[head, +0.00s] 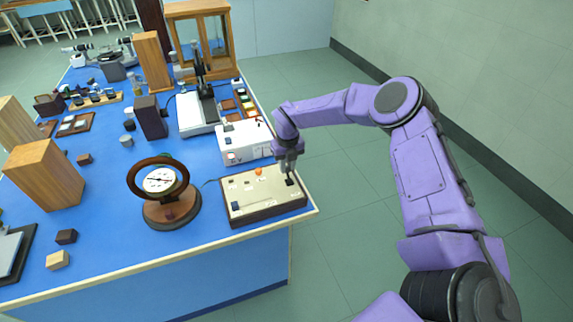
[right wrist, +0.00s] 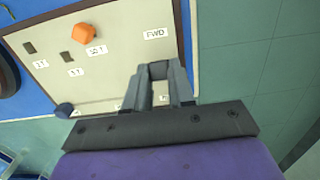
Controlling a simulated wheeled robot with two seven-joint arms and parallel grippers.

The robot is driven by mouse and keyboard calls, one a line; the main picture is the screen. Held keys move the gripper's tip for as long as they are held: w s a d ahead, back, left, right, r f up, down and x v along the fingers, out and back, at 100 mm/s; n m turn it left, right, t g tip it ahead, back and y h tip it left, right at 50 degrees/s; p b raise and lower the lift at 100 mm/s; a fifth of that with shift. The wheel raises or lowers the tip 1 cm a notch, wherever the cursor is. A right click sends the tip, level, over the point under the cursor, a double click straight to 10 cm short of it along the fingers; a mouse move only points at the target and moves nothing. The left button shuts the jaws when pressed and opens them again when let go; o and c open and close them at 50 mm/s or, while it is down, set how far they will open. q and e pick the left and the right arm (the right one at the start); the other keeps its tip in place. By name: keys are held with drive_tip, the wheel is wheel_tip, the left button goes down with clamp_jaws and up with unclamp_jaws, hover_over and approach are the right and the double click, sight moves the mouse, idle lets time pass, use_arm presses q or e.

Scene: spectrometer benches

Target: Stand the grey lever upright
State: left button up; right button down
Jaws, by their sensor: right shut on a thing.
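A beige control box (head: 245,200) lies at the right front corner of the blue bench. My right gripper (head: 289,168) reaches down onto the right end of its top face, over a small dark fitting. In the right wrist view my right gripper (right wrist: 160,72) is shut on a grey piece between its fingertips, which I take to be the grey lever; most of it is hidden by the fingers. A label "FWD" (right wrist: 155,33) shows just beyond the fingertips. How far the lever leans cannot be told. My left gripper is out of view.
An orange knob (right wrist: 84,33) and dark switches sit on the same panel. Open floor (head: 340,195) lies right of the bench.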

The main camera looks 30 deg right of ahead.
sight(288, 175)
drive_tip(key=shift+s+t+b, duration=0.3)
drive_tip(key=shift+t, duration=0.1)
drive_tip(key=t+b, duration=0.1)
drive_tip(key=b, duration=0.1)
drive_tip(key=s+t+b, duration=0.1)
drive_tip(key=s+t+h+b, duration=0.1)
drive_tip(key=b, duration=0.1)
drive_tip(key=shift+a+f+b, duration=0.25)
drive_tip(key=shift+a+b, duration=0.05)
drive_tip(key=shift+s+a+r+t+b, duration=0.1)
drive_tip(key=shift+s+r+t+b, duration=0.1)
drive_tip(key=shift+t+b, duration=0.15)
drive_tip(key=shift+s+r, duration=0.1)
drive_tip(key=shift+r, duration=0.1)
drive_tip(key=c, duration=1)
unclamp_jaws()
drive_tip(key=shift+o, duration=0.2)
